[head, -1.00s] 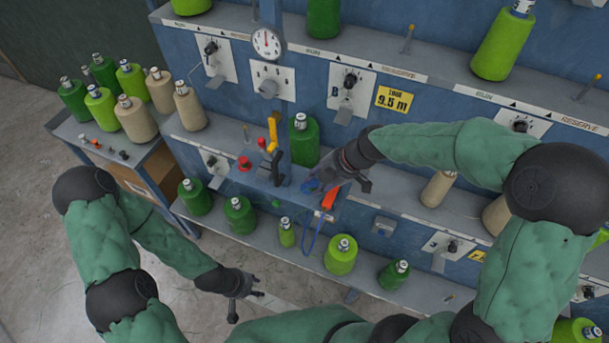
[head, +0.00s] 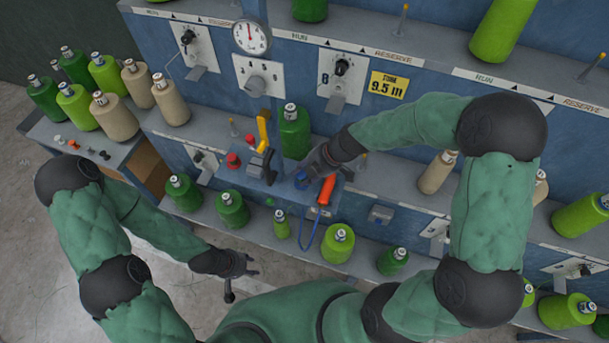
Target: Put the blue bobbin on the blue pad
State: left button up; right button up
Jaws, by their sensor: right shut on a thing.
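The small blue bobbin (head: 301,181) is low over the blue bracket shelf, at the fingertips of my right gripper (head: 308,175). My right gripper is shut on it; the fingers and wrist hide part of it. The blue bracket shelf (head: 284,190) projects from the machine's front. I cannot make out a separate blue pad on it, nor tell whether the bobbin touches the surface. My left gripper (head: 242,275) is open and empty, low at the left, in front of the lower ledge and away from the bobbin.
An orange-handled tool (head: 326,190) with a hanging blue cord is close to my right gripper. A black and yellow lever (head: 262,150) and a red button (head: 233,160) are left of it. A dark green bobbin (head: 294,132) stands behind. Several green bobbins line the lower ledge (head: 280,240).

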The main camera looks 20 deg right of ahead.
jog(key=shift+f, duration=0.65)
jog(key=shift+f, duration=0.1)
jog(key=o, duration=1)
jog(key=shift+c, duration=0.2)
jog(key=shift+d+r, duration=0.15)
jog(key=shift+r, duration=0.25)
jog(key=v, duration=1.1)
jog(key=shift+s, duration=0.2)
jog(key=shift+r, duration=0.15)
